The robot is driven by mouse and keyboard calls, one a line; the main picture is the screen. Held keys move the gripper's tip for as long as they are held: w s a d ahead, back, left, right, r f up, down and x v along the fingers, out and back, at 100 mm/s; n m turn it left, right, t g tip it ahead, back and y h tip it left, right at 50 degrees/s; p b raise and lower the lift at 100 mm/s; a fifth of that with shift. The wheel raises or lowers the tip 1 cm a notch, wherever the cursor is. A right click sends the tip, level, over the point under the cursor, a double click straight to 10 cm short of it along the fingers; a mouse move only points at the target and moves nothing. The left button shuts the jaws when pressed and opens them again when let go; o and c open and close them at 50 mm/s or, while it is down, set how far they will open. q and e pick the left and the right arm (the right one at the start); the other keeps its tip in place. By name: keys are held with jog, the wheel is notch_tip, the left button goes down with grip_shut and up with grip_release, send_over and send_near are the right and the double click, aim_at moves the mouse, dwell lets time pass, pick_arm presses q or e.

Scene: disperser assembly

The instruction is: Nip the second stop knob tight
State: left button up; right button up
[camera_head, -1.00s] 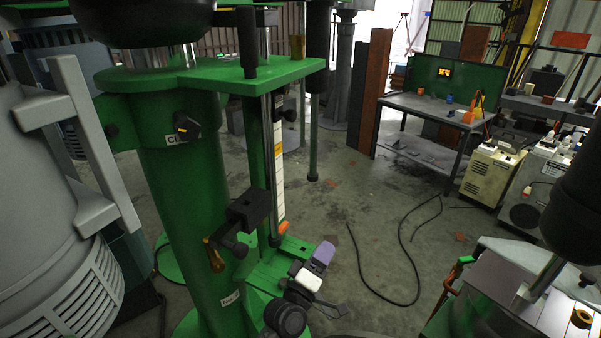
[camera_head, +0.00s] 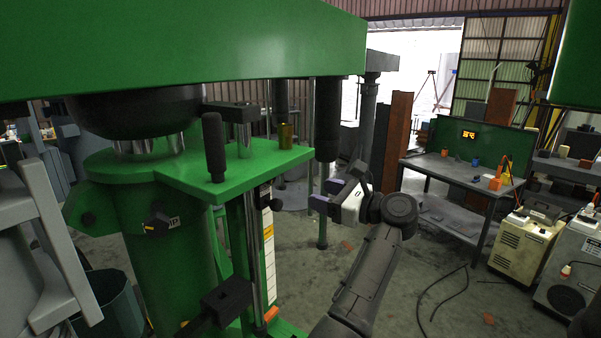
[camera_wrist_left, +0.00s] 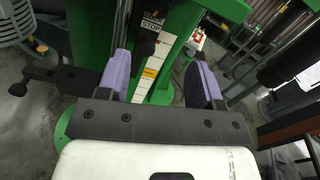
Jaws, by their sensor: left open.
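A small dark knob (camera_head: 275,204) sits on the upright rod beside the white scale strip, under the green bracket plate. In the left wrist view a dark knob (camera_wrist_left: 145,42) shows just under a STOP label (camera_wrist_left: 152,22); I cannot tell for sure that it is the same knob. My left gripper (camera_head: 326,195) is open, to the right of the rod and scale, its purple fingers pointing left. In the left wrist view the fingers (camera_wrist_left: 160,82) stand apart with the scale strip (camera_wrist_left: 150,72) beyond the gap, and hold nothing. My right gripper is out of view.
A black handle (camera_head: 213,147) and a dark cylinder (camera_head: 327,118) stand near the bracket. A green beam (camera_head: 180,45) crosses overhead. A workbench (camera_head: 465,175) stands behind.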

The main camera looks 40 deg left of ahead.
pick_arm(q)
jog(key=shift+s+a+p, duration=0.15)
jog(key=shift+a+p, duration=0.55)
jog(key=shift+a, duration=2.7)
jog(key=shift+s+a+p, duration=0.15)
jog(key=shift+a+p, duration=0.5)
jog(key=shift+a, duration=2.75)
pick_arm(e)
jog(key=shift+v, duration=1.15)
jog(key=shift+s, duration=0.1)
pick_arm(q)
jog(key=shift+c, duration=0.3)
